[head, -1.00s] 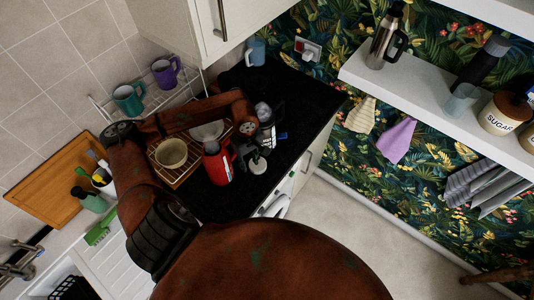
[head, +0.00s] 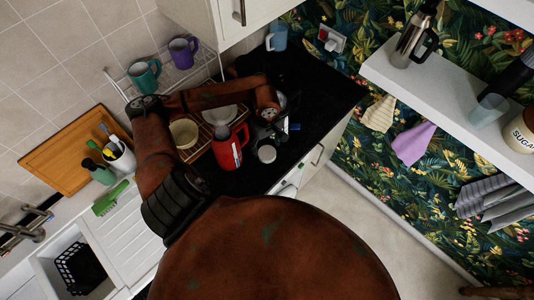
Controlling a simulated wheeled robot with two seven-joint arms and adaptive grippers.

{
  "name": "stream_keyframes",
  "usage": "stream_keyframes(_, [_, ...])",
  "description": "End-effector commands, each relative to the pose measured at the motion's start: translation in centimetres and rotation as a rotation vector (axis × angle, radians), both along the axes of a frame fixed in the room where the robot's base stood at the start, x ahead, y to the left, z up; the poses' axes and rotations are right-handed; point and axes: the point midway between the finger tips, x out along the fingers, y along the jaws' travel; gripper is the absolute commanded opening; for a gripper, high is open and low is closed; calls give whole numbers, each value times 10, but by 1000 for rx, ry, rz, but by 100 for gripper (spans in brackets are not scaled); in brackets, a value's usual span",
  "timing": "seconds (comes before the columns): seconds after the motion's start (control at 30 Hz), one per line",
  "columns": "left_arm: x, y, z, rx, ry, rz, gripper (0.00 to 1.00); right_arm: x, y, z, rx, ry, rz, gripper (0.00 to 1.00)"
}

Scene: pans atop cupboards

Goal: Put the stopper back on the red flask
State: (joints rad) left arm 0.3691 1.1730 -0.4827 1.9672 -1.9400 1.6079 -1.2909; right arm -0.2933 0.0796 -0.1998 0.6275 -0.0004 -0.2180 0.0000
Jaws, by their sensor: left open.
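A small pale round piece with a dark rim (head: 267,154), which looks like the stopper, lies on the counter just right of the flask. My left gripper (head: 283,127) is over the counter, beyond the round piece and right of the flask. It is open, apart from the flask, and partly hidden by my own wrist. I cannot tell whether its fingers touch anything. My right gripper is not in view.
A wire rack holds a beige bowl (head: 184,133) and a white bowl (head: 219,115) left of the flask. Teal (head: 144,76) and purple (head: 183,52) mugs stand on a shelf behind. The wall cupboard (head: 215,25) overhangs the counter's back. The counter's front edge is close to the flask.

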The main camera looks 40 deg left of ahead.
Motion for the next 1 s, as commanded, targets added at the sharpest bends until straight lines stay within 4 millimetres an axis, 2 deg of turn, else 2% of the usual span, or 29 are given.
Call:
stream_keyframes(0.13, [1,0,-1,0,-2,0,72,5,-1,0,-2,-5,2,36])
stream_keyframes(0.3, [1,0,-3,0,-1,1,72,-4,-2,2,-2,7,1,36])
stream_keyframes(0.57, [4,-3,-38,-3,1,3,72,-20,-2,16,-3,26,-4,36])
stream_keyframes(0.73, [4,-2,-52,0,-1,1,72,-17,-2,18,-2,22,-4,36])
stream_keyframes(1.0, [4,-2,-53,1,-1,0,72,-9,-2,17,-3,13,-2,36])
